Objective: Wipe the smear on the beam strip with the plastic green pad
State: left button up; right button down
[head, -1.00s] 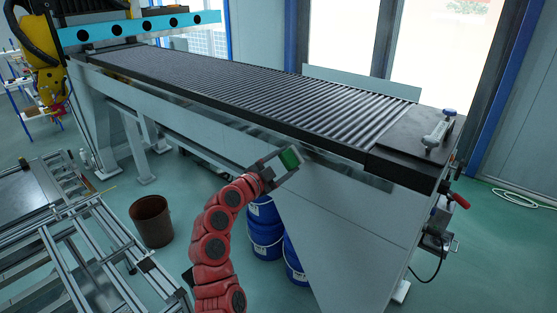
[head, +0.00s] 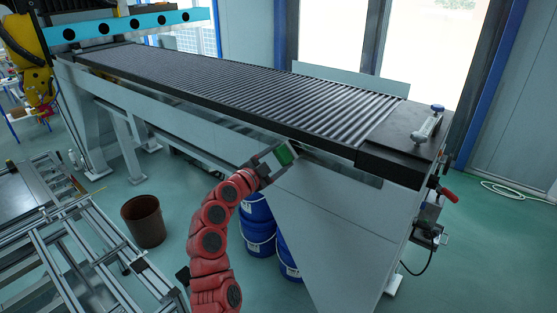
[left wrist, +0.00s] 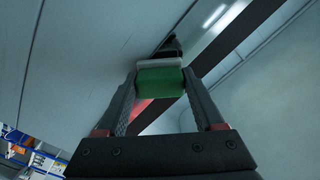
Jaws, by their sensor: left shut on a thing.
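My left gripper (head: 280,156) is shut on the green pad (head: 285,153), in front of the long machine's side, just below its black upper edge. In the left wrist view the green pad (left wrist: 160,81) sits between the two fingers (left wrist: 160,84), with a pale layer along its far side. A shiny, dark beam strip (head: 335,167) runs under the black edge, right of the pad. A small black shape (left wrist: 172,46) shows just beyond the pad; I cannot tell whether it is the smear. Whether the pad touches the machine is unclear. My right gripper is not in view.
The roller bed (head: 250,85) lies above the gripper. Blue drums (head: 257,235) stand below it, and a brown bin (head: 144,222) is on the floor to the left. Metal frames (head: 75,250) fill the lower left. A red-handled lever (head: 447,194) sticks out at the right end.

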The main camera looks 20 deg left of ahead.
pick_arm(q)
jog(key=shift+b+x, duration=0.6)
jog(key=shift+x, duration=0.15)
jog(key=shift+d, duration=0.15)
